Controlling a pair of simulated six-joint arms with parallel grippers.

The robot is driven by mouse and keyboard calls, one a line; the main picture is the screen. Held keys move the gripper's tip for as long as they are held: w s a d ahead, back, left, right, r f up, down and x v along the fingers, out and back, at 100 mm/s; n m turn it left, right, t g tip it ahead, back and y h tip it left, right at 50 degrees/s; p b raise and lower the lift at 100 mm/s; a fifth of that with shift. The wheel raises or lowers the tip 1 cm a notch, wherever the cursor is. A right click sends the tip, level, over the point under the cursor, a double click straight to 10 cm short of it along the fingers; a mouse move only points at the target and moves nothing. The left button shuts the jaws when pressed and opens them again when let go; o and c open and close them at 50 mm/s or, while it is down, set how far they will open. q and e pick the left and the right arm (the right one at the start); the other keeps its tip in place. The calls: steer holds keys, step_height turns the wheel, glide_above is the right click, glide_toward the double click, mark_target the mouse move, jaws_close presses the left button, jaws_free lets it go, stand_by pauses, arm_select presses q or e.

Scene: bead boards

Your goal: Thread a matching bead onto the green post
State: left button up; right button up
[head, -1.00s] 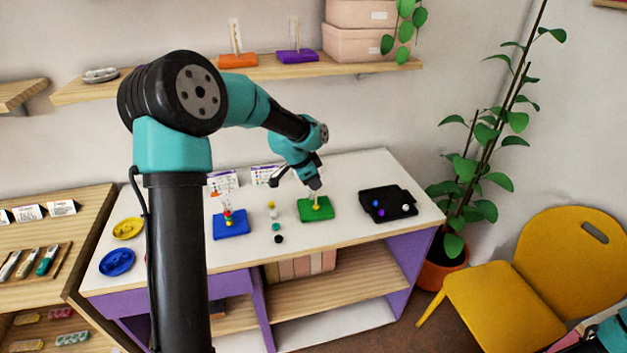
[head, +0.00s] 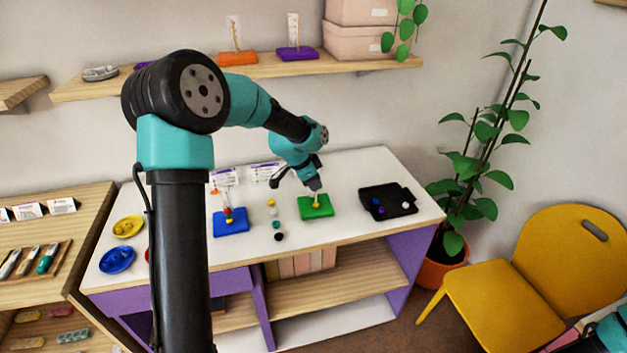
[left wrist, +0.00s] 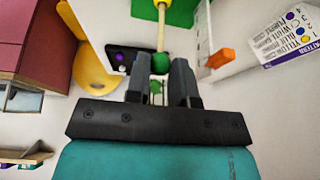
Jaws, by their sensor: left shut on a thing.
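The green board (head: 325,213) lies on the white table. Its thin post (head: 316,199) stands upright, with a yellow bead (head: 316,204) low on it. My left gripper (head: 316,185) points down right over the post top. In the left wrist view, a green bead (left wrist: 160,62) sits between the fingertips of my left gripper (left wrist: 161,66), shut on it. The post (left wrist: 161,30) runs from the board (left wrist: 178,12) to this bead; I cannot tell whether its tip is inside the hole. The head view hides the bead behind the fingers. My right gripper is out of view.
Loose yellow (head: 270,202), white (head: 273,211), teal (head: 276,223) and black (head: 279,237) beads lie left of the board. A blue board (head: 240,228) with a beaded post stands further left. A black tray (head: 375,192) with several beads is to the right.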

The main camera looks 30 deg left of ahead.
arm_select(q)
steer(key=shift+f, duration=0.55)
jaws_close()
steer(key=o, duration=1)
jaws_free()
steer(key=shift+c, duration=0.2)
steer(key=v, duration=1.7)
steer(key=shift+r, duration=0.25)
